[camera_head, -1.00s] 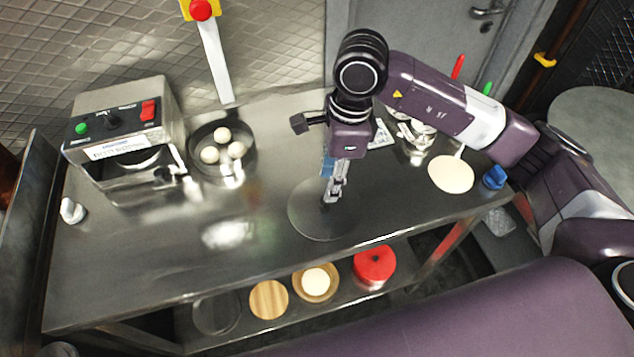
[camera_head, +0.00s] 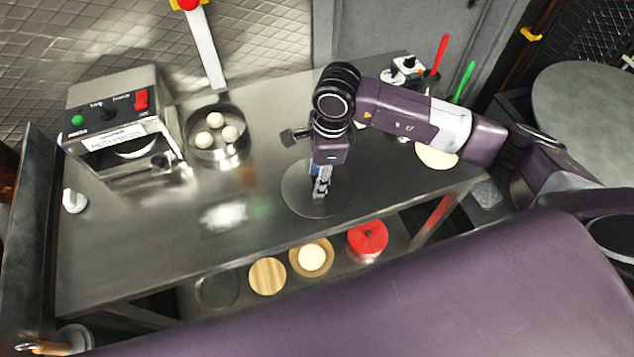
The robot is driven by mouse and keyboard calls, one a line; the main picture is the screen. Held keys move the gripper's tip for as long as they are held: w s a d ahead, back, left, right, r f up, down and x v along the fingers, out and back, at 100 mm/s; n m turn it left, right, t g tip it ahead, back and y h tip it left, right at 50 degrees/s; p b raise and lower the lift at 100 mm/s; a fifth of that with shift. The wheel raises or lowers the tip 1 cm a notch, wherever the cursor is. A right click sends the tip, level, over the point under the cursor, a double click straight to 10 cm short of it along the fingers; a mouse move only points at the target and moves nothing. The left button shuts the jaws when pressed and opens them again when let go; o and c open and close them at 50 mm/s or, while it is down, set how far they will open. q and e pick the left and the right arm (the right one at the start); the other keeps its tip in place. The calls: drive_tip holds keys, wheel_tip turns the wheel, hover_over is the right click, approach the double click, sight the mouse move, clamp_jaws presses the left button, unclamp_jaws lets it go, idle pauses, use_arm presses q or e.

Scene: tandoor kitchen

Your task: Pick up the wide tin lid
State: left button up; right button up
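The wide tin lid (camera_head: 296,203) is a thin round grey metal disc. It appears to lie flat on the steel table, near its front edge. My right gripper (camera_head: 320,192) points down over the middle of the disc, with its fingertips at or just above the surface. The fingers look close together, but the wrist and fingers hide what is between them. I cannot tell whether they touch the lid. My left gripper is not in view.
On the steel table (camera_head: 150,240) are a boxy machine (camera_head: 118,115) and a round pan (camera_head: 216,152) with several pale balls. A pale disc (camera_head: 436,157) lies partly under my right arm. The lower shelf holds a red lidded pot (camera_head: 367,240) and a wooden disc (camera_head: 268,276).

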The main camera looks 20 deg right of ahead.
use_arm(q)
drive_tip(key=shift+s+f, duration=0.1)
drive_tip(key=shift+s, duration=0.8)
use_arm(e)
clamp_jaws()
